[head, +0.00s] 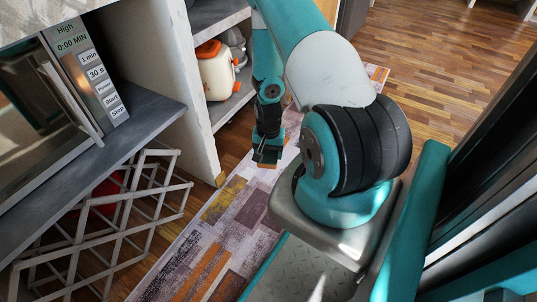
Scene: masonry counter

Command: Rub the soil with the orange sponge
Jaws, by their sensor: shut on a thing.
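My gripper (267,156) hangs pointing down over the patterned rug, right of the white cabinet side. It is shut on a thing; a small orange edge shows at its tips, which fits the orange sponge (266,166). Most of the sponge is hidden by the jaws. I see no soil that I can make out in this view.
A microwave (62,100) stands on a grey shelf (150,105) at the left, above a lattice rack (110,225). A cream and orange appliance (216,72) sits in the shelving behind. The rug (215,245) and wooden floor (440,50) are open.

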